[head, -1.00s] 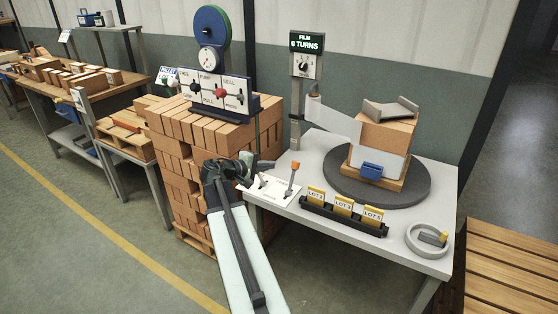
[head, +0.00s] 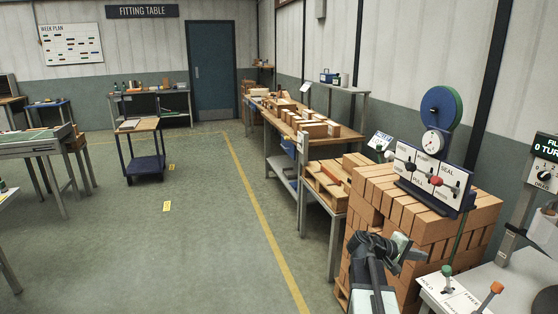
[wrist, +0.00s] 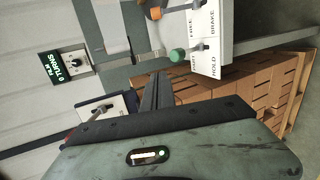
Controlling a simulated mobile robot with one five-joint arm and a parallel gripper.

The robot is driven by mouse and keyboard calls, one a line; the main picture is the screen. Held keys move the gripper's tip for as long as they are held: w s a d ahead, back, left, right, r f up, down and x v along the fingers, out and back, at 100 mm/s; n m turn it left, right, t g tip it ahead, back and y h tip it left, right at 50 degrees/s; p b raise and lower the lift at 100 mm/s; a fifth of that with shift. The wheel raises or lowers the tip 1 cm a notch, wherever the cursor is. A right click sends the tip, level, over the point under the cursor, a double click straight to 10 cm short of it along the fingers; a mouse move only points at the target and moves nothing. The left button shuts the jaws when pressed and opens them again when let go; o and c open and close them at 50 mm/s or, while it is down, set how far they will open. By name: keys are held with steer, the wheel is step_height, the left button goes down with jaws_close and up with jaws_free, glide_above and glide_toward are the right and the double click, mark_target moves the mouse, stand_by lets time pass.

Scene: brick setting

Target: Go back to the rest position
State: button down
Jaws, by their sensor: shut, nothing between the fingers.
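My gripper (head: 398,247) is in the lower right of the head view, in front of the brick stack (head: 385,196) and left of the lever plate (head: 450,290). Its fingers are shut with nothing held. In the wrist view my gripper's dark fingers (wrist: 157,92) point toward the lever plate (wrist: 208,62), apart from it. The green-knobbed lever (wrist: 177,55) and the orange-knobbed lever (wrist: 155,13) show there too.
The strapping panel (head: 430,175) with its blue-green reel (head: 440,107) stands on the brick stack. A wooden workbench (head: 290,128) lines the right wall. Open floor (head: 220,220) lies left of the yellow line. A small cart (head: 143,150) stands farther back.

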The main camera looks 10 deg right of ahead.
steer(key=w+a+f+n+t+y+p, duration=0.1)
steer(key=w+a+y+p, duration=0.15)
steer(key=a, duration=0.95)
steer(key=w+a+f+t+y+p, duration=0.1)
steer(key=w+a+y+p, duration=0.15)
steer(key=a, duration=0.85)
steer(key=s+a+f+y, duration=0.1)
steer(key=s+a+y, duration=0.1)
steer(key=a, duration=0.5)
steer(key=s+a+f+m+g+y, duration=0.1)
steer(key=s+a+f+y, duration=0.1)
steer(key=a+y, duration=0.2)
steer(key=s+a+f+y+p, duration=0.1)
steer(key=s+a+f+y, duration=0.1)
steer(key=a, duration=0.9)
steer(key=shift+s+m+g+y, duration=0.3)
steer(key=shift+s+y, duration=0.1)
